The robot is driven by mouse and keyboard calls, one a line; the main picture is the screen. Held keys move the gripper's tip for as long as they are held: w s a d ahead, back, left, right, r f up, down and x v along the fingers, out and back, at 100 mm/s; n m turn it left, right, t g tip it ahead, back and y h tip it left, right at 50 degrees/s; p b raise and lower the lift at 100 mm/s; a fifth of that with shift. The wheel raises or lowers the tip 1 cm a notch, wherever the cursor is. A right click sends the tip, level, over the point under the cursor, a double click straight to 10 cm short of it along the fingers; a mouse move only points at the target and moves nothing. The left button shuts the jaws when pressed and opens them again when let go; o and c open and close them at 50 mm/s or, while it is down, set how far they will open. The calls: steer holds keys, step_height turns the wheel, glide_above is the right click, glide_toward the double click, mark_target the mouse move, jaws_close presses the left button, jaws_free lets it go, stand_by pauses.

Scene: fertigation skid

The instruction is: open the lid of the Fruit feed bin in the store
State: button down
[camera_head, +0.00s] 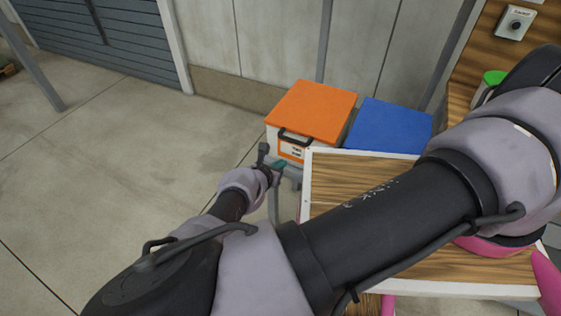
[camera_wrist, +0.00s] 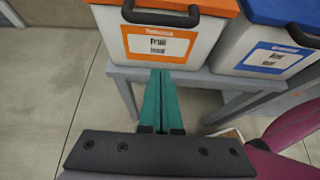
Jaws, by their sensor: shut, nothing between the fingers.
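The Fruit feed bin (camera_head: 286,146) is a white box with an orange lid (camera_head: 313,109), and the lid lies flat and closed on it. Its dark handle (camera_head: 294,136) is at the front edge of the lid. In the wrist view the bin's label (camera_wrist: 157,44) reads "Fruit", and the handle (camera_wrist: 160,17) shows above it. My gripper (camera_wrist: 160,78) has green fingers shut together and empty. The fingertips appear just below the label, in front of the bin and lower than the handle. In the head view my gripper (camera_head: 281,166) is small and partly hidden by the wrist.
A second bin with a blue lid (camera_head: 390,127) stands to the right on the same grey stand (camera_wrist: 200,88). A wooden-topped table with a white edge (camera_head: 304,190) is close on the right. The concrete floor (camera_head: 120,170) at left is clear.

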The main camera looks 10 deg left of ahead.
steer(key=x, duration=0.8)
steer(key=shift+r, duration=2.15)
steer(key=shift+a+r, duration=0.1)
